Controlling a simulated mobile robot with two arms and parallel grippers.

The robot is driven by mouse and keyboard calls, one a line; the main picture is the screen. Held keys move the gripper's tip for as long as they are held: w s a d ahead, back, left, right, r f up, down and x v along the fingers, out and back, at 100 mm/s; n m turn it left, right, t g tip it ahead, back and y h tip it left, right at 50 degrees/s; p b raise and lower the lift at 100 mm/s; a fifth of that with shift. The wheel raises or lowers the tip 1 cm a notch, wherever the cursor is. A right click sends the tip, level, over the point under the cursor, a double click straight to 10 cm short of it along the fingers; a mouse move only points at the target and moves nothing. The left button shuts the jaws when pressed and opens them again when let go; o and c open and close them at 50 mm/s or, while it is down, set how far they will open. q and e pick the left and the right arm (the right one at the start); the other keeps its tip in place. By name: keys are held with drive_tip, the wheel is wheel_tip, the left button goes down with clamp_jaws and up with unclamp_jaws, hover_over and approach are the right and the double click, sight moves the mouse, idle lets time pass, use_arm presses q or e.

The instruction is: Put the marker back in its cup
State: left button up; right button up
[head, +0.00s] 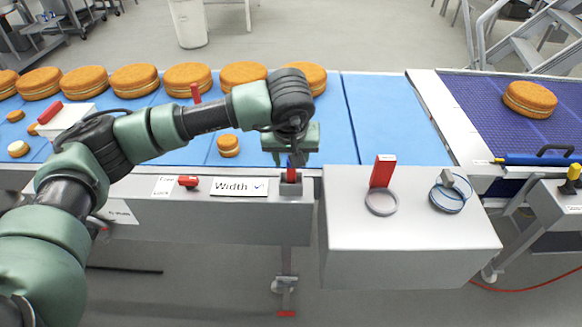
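My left gripper (291,160) points down at the front edge of the blue conveyor. Its fingers look spread, one on each side of a thin upright marker. The marker (291,175) has a red lower part and stands upright, its lower end in a small grey cup (291,190) on the conveyor's front rail. The marker's upper part is partly hidden by the gripper. My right gripper is not in view.
Several round cakes (134,80) sit on the blue belt (385,115); another cake (530,98) is on the purple belt. A "Width" sign (240,186) is left of the cup. A grey box (410,245) at right bears a red block (383,171) and round rings.

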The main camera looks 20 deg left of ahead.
use_arm(q)
drive_tip(key=v, duration=0.6)
drive_tip(key=shift+s+r+b, duration=0.2)
drive_tip(key=shift+r+b, duration=0.15)
drive_tip(key=shift+b, duration=0.1)
drive_tip(key=shift+d, duration=0.1)
